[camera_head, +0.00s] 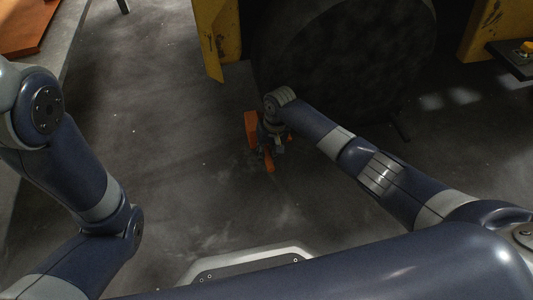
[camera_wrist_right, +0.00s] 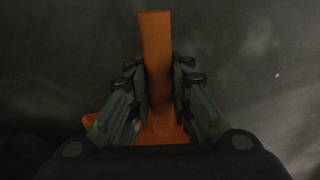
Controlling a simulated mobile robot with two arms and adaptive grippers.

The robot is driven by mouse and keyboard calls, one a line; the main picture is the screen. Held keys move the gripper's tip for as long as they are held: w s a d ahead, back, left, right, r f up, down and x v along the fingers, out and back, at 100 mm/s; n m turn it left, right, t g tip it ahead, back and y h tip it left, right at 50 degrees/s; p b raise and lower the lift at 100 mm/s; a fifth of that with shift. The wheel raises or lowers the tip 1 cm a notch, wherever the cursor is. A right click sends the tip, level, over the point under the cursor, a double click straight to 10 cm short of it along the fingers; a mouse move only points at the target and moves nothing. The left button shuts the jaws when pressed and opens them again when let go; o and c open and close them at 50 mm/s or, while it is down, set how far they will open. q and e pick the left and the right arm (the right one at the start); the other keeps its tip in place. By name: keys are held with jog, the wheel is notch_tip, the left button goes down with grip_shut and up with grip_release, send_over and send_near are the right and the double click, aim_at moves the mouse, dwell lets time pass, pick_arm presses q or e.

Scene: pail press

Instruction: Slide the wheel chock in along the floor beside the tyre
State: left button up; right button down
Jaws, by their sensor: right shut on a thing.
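The orange wheel chock (camera_head: 251,124) is low over or on the floor, just left of the tyre's lower edge in the head view; I cannot tell whether it touches the floor. My right gripper (camera_head: 270,148) is over it and partly hides it. In the right wrist view the chock (camera_wrist_right: 156,40) stands upright between the two fingers of my right gripper (camera_wrist_right: 159,82), which are shut on it. Its wider orange base shows below the fingers. The large dark tyre (camera_head: 345,60) stands at the back, partly behind my right arm. My left gripper is outside the picture.
A yellow post (camera_head: 217,40) stands left of the tyre, and another yellow part (camera_head: 488,30) is at the right. A dark surface (camera_head: 512,58) with a yellow item is at the far right. An orange-brown surface (camera_head: 25,25) is at the top left. The middle floor (camera_head: 170,150) is clear.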

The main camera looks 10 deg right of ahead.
jog(key=shift+f, duration=0.25)
jog(key=c, duration=1.4)
grip_release()
jog(key=shift+o, duration=0.2)
jog(key=shift+s+f, duration=0.1)
jog(key=shift+f, duration=0.05)
notch_tip(320, 180, up, 12)
jog(key=d, duration=0.1)
jog(key=shift+d, duration=0.4)
jog(key=shift+s, duration=0.1)
